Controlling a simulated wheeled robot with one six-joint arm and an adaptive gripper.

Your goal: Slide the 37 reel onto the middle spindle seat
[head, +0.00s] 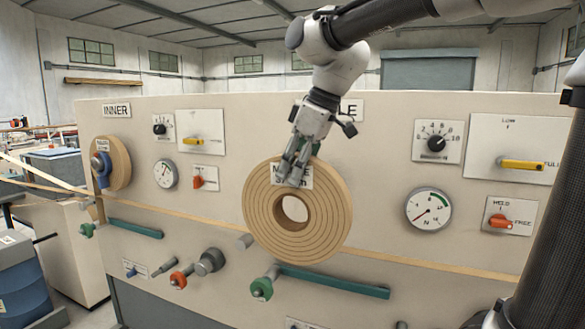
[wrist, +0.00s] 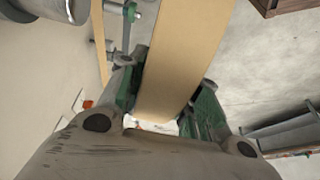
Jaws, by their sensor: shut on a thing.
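The tan 37 reel (head: 320,225) hangs in front of the winder panel in the head view, its wound face and open centre hole toward the camera. Its label is partly covered by my fingers. My gripper (head: 296,165) is shut on the reel's upper rim. In the wrist view the reel (wrist: 183,60) shows edge-on between the green-padded fingers of my gripper (wrist: 165,105). Pale panel shows through the reel's hole, with no spindle visible in it. The middle spindle seat cannot be made out for certain; the reel covers part of the panel.
Another reel (head: 118,163) sits at the INNER station on the left. A tan strip (head: 420,262) runs across the panel. Dials and a yellow-handled switch (head: 522,165) are at right.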

